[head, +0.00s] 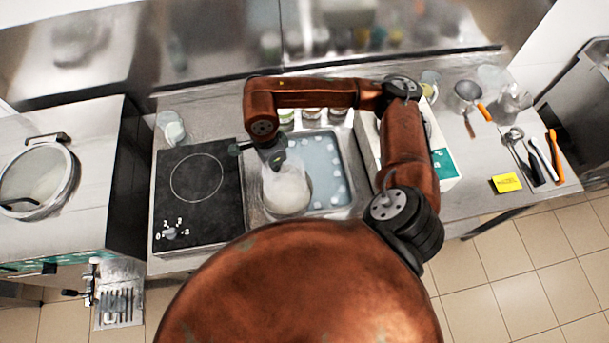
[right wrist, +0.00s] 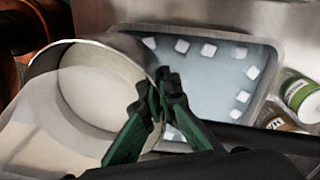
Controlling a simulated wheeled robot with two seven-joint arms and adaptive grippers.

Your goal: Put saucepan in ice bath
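The saucepan (head: 286,192) is a metal pan holding a pale, off-white content. In the head view it overlaps the left end of the ice bath (head: 347,160), a metal basin of bluish water with ice cubes. In the right wrist view the saucepan (right wrist: 98,88) fills the left side and hides part of the ice bath (right wrist: 277,72). I cannot tell whether it touches the water. My right gripper (head: 274,157) is above the pan in the head view. In the right wrist view its green fingers (right wrist: 163,84) close on the pan's rim. My left gripper is not in view.
A black hob (head: 190,220) lies left of the bath, with a clear cup (head: 171,128) behind it. Jars (right wrist: 298,94) stand behind the bath. A white box (head: 447,160), a yellow note (head: 506,183) and several utensils (head: 541,158) are on the right. A freezer (head: 92,190) stands far left.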

